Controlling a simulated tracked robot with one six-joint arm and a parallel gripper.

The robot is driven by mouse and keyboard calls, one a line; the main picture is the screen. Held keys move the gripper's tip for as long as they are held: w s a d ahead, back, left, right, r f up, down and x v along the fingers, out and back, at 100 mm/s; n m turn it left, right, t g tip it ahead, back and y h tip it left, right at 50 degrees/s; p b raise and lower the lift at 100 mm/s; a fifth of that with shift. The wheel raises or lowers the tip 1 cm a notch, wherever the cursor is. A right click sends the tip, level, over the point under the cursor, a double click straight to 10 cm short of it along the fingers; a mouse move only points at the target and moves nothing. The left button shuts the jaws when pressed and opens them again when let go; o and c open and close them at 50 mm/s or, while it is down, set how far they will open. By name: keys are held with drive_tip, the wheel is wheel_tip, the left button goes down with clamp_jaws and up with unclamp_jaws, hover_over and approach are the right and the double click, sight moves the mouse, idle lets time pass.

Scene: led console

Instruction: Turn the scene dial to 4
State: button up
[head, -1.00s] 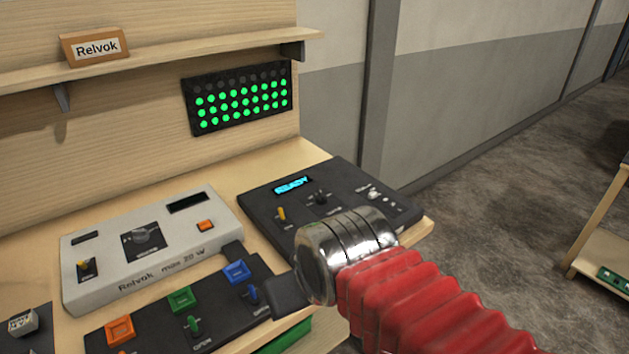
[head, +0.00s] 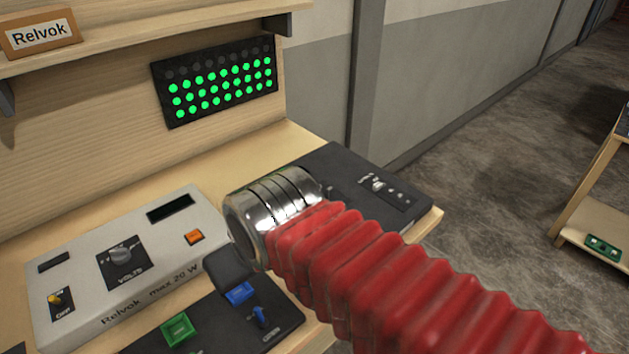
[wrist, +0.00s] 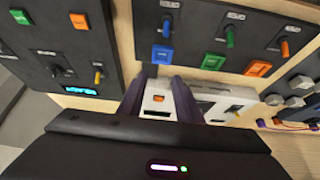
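A black console (head: 345,160) stands at the right end of the bench in the head view. My arm covers its display and dial there. In the wrist view the same kind of black panel (wrist: 60,40) shows at upper left, with a lit cyan display (wrist: 78,88), a yellow lever (wrist: 98,76) and a dark knob (wrist: 57,70) that looks like the scene dial. Its label and setting are too small to read. My gripper (wrist: 160,80) has its two dark fingers apart with nothing held between them. It is apart from the dial; in the head view a dark part of it shows (head: 230,266).
A grey-white power unit (head: 135,262) with a knob stands to the left. In front is a black panel with coloured buttons and levers (head: 262,318). A green LED board (head: 220,88) hangs on the back wall below a shelf (head: 150,40).

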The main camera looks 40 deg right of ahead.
drive_tip(key=shift+o, duration=1.4)
drive_tip(key=shift+w+d+r, duration=0.1)
drive_tip(key=shift+w, duration=0.05)
drive_tip(key=shift+o, duration=0.6)
drive_tip(key=w+d+r+m, duration=0.1)
drive_tip(key=w+d+r, duration=0.1)
drive_tip(key=w+d, duration=0.2)
drive_tip(key=shift+d+h, duration=0.3)
drive_tip(key=m+g+h, duration=0.1)
drive_tip(key=m+g, duration=0.1)
drive_tip(key=m, duration=0.2)
approach(322, 189)
drive_tip(key=s+d+v, duration=0.1)
drive_tip(key=v, duration=0.4)
drive_tip(key=shift+w+a+r, duration=0.1)
drive_tip(key=shift+a+r, duration=0.1)
drive_tip(key=shift+a, duration=0.35)
drive_tip(key=shift+f+t, duration=0.1)
drive_tip(key=shift+t, duration=0.2)
drive_tip(key=x, duration=1.3)
drive_tip(key=shift+w+d+f, duration=0.1)
drive_tip(key=shift+w+f, duration=0.05)
drive_tip(key=shift+f, duration=0.15)
drive_tip(key=shift+c, duration=0.6)
